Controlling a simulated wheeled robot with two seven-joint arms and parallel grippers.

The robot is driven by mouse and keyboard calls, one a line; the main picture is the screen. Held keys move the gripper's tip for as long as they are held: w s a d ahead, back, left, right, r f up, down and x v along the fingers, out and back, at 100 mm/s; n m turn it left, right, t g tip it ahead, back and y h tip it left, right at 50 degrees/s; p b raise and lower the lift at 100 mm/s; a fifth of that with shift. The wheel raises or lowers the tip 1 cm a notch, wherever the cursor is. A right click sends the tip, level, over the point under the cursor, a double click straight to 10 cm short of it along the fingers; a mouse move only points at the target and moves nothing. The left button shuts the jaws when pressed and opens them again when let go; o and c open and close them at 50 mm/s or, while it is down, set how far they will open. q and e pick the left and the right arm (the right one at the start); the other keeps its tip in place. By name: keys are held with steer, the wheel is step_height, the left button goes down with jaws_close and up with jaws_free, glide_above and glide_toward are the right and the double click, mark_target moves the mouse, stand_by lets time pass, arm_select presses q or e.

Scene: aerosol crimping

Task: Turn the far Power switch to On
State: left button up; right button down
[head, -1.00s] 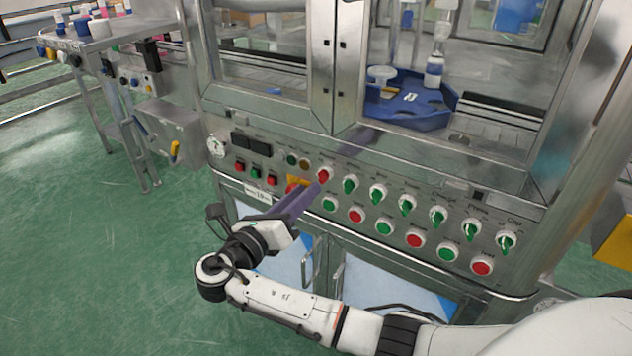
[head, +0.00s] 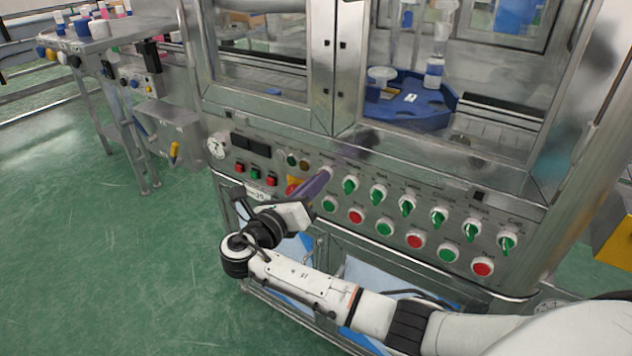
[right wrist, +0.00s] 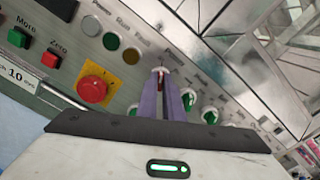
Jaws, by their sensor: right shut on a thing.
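In the right wrist view the red knob (right wrist: 160,82) shows as a sliver between the purple fingertips. My right gripper (head: 326,173) has its long fingers on it, shut around the knob; they also show in the right wrist view (right wrist: 161,84). In the head view the fingers hide the knob, and I cannot tell its exact angle. My left gripper is not in view.
Several green rotary knobs (head: 378,194) run to the right, with green and red push buttons (head: 356,216) below. A red emergency button (right wrist: 93,90) on a yellow plate is close left of the fingers. Cabinet doors stand below my arm. A blue tray (head: 420,112) is behind the glass.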

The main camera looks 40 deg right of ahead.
arm_select(q)
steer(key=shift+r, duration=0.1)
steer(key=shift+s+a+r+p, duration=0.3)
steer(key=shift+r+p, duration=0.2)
steer(key=shift+p, duration=0.65)
arm_select(e)
steer(key=m, duration=1.2)
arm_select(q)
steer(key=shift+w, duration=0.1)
arm_select(e)
steer(key=c, duration=1.9)
jaws_free()
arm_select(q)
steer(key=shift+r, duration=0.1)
